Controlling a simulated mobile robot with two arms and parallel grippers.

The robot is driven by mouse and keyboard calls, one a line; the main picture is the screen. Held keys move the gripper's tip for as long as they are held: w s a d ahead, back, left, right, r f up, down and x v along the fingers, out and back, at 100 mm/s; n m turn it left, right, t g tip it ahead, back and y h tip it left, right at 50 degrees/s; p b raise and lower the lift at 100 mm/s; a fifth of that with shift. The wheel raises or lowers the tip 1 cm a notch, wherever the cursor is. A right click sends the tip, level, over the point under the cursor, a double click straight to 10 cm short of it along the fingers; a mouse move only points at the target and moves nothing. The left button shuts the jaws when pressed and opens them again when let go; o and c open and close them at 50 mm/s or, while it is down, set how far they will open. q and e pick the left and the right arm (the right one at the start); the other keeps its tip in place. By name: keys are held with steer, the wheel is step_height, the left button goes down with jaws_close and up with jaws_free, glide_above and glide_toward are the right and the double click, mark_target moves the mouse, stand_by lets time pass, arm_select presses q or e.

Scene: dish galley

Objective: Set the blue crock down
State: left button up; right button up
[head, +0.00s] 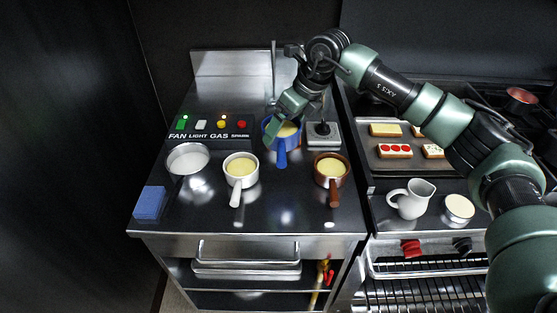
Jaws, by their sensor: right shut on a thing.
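The blue crock (281,152), with a blue handle pointing toward the front and pale yellow contents, is at the back middle of the steel counter. The crock looks about upright. My left gripper is not in view.
A white crock (240,170), a brown crock (330,171) and a metal pan (187,159) stand nearby. A grey square device (323,136) is close to the blue crock's right. A switch panel (210,128) lies behind left. A blue block (150,203) is front left.

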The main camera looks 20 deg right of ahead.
step_height(320, 180, down, 12)
steer(key=p, duration=0.3)
steer(key=shift+r, duration=0.1)
steer(key=shift+w+f, duration=0.1)
steer(key=shift+f, duration=0.15)
steer(key=shift+f, duration=0.15)
steer(key=o, duration=1.7)
steer(key=shift+o, duration=0.2)
